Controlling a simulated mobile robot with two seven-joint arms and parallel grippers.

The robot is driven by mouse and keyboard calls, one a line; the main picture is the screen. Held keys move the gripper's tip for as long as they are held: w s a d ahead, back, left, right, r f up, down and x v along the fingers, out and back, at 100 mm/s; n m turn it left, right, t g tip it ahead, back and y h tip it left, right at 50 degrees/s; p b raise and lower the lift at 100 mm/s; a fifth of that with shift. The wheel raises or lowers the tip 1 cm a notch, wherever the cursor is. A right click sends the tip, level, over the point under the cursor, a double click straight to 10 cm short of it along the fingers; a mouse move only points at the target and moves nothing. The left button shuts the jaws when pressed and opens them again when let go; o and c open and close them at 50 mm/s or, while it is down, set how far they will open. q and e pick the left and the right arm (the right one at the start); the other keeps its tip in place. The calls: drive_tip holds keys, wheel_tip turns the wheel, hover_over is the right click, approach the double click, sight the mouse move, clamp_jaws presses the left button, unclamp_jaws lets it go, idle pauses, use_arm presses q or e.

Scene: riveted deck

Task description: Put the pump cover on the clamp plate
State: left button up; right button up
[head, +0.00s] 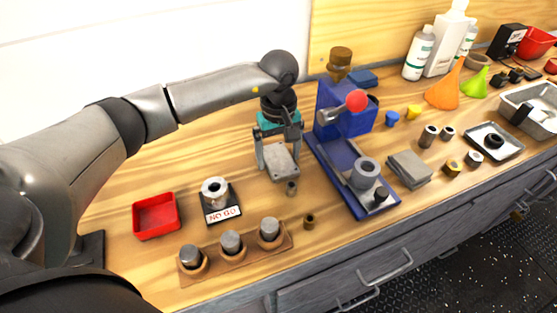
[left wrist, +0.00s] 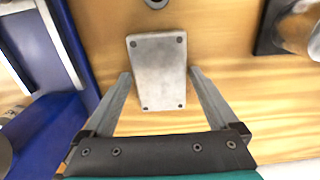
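The pump cover appears to be the grey rectangular plate with corner holes (head: 279,163); it also shows in the left wrist view (left wrist: 158,72). It seems to lie on the wooden bench. My left gripper (head: 278,158) points down over it, one finger along each long side; the fingers look wide apart, with at most a thin gap to the plate. Which thing is the clamp plate is not certain: a grey square stacked plate (head: 410,169) lies right of the blue press (head: 341,160), bare on top. My right gripper is not in view.
A NO GO stand (head: 222,212), a red tray (head: 156,216) and a wooden rack (head: 235,256) with cylinders are left and front. The blue press stands between the cover and the grey stack.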

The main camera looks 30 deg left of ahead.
use_arm(q)
drive_tip(key=c, duration=1.4)
drive_tip(key=shift+r, duration=0.1)
clamp_jaws()
